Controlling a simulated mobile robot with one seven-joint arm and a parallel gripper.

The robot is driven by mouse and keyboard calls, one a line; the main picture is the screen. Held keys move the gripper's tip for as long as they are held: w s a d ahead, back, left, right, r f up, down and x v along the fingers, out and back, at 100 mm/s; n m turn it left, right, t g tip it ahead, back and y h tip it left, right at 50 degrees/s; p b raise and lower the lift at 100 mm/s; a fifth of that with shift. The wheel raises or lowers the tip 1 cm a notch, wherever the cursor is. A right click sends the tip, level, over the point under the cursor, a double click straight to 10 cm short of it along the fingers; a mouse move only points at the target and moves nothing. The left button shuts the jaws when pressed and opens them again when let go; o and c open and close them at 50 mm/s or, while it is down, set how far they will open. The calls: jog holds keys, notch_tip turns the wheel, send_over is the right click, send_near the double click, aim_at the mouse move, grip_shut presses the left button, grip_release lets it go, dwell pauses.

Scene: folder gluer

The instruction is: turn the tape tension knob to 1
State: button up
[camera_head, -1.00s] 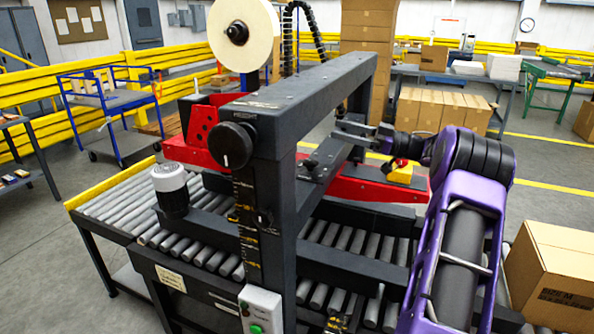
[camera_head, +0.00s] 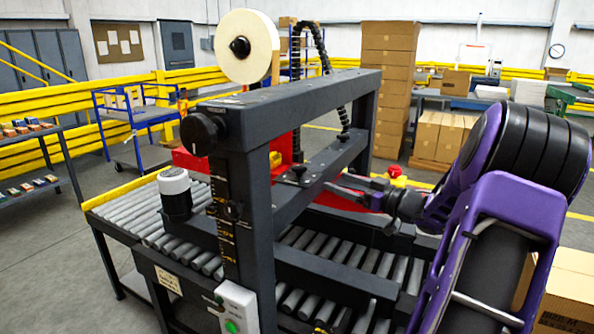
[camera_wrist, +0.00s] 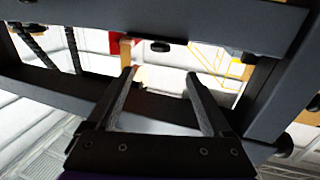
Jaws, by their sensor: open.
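The carton machine's dark frame (camera_head: 290,100) stands mid-picture in the head view. A large black round knob (camera_head: 203,132) sits at the top of its near post, and a smaller black knob (camera_head: 232,211) sits lower beside a yellow-marked scale. I cannot read which is the tape tension knob, nor any setting. A tape roll (camera_head: 248,46) with a black hub stands on top. My gripper (camera_head: 342,190) is at the right side of the frame, by the lower crossbeam, apart from those knobs. In the wrist view my gripper (camera_wrist: 160,85) is open and empty, facing dark beams.
A roller conveyor (camera_head: 140,205) runs under the frame. A black-and-white cylinder (camera_head: 175,193) stands beside the near post. A control box with a green button (camera_head: 232,326) is at the front. A carton (camera_head: 570,300) sits at the lower right. Stacked cartons (camera_head: 388,80) stand behind.

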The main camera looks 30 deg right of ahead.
aim_at(299, 166)
jog(key=b+x, duration=0.1)
jog(key=x, duration=1.4)
grip_shut()
jog(key=shift+r+y+p, duration=0.15)
jog(key=shift+y+p, duration=0.15)
jog(key=shift+p, duration=0.3)
